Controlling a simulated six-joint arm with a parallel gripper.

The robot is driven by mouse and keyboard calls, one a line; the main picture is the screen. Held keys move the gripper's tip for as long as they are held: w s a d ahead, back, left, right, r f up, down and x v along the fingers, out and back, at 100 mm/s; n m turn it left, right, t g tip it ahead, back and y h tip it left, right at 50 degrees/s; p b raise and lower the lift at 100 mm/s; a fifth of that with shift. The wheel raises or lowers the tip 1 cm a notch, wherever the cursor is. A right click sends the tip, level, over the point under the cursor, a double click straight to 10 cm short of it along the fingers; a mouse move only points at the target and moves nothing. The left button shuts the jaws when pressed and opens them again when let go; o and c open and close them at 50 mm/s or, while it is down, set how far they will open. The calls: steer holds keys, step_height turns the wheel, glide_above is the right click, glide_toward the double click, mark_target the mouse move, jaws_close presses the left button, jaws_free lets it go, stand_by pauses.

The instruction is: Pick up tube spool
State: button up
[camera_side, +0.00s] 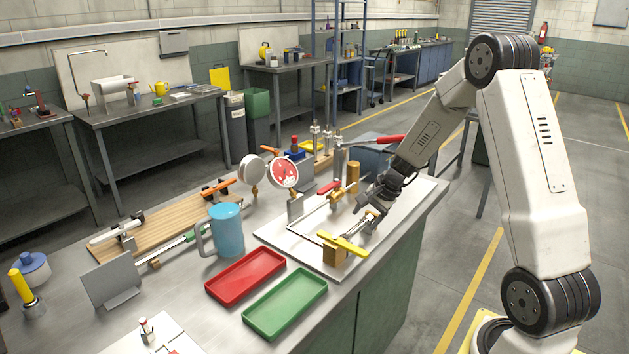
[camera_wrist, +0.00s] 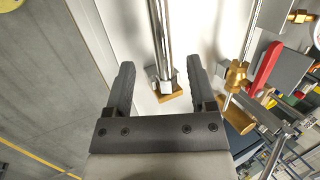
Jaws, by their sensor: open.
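A bright metal tube (camera_wrist: 160,42) with a hex nut and a brass end block (camera_wrist: 170,95) runs between my fingers in the wrist view; it looks like the tube spool, though I cannot be sure. My gripper (camera_wrist: 160,66) is open, with one dark finger on each side of the tube and a gap on both sides. In the side view my gripper (camera_side: 371,216) is low over the white plate (camera_side: 290,243), close to the yellow-handled brass valve (camera_side: 335,254). There the arm and fingers partly hide the tube, and contact cannot be told.
A round gauge (camera_side: 284,173), a brass cylinder (camera_side: 353,171) and a red-handled valve (camera_wrist: 265,68) stand close by. A red tray (camera_side: 246,276), a green tray (camera_side: 286,304) and a blue mug (camera_side: 227,230) are on the bench to the left. The bench edge is near on the right.

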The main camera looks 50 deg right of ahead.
mark_target(358, 226)
steer(key=shift+x, duration=2.15)
steer(key=shift+w+d, duration=0.1)
steer(key=shift+r, duration=0.1)
jaws_close()
